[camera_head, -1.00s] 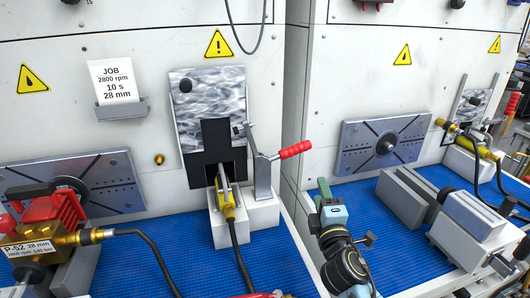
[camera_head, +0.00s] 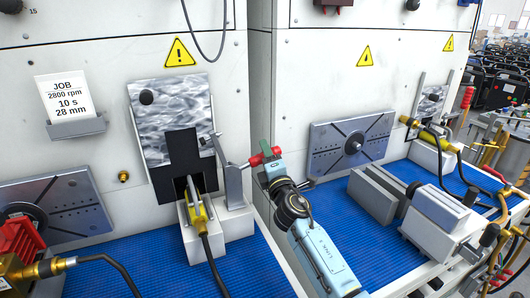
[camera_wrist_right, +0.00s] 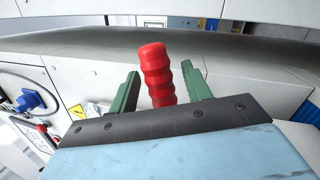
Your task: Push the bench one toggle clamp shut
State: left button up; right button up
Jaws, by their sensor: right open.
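The bench one toggle clamp (camera_head: 232,184) stands on a white block beside the yellow fitting, in front of the patterned panel. Its red handle (camera_head: 256,160) sticks out to the right, and its metal arm tilts up to the left. My right gripper (camera_head: 267,166) is at the handle and partly covers it. In the right wrist view the red handle (camera_wrist_right: 158,76) lies between the two green fingers, which stand apart with gaps on both sides. My right gripper is open. My left gripper is not in view.
The yellow fitting (camera_head: 196,213) with a black hose sits left of the clamp. A grey vise (camera_head: 440,220) stands on the right bench's blue mat. A red and brass unit (camera_head: 20,250) is at the lower left. Blue mat (camera_head: 160,270) lies bare in front of the clamp.

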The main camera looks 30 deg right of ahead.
jog(key=shift+x, duration=1)
grip_shut()
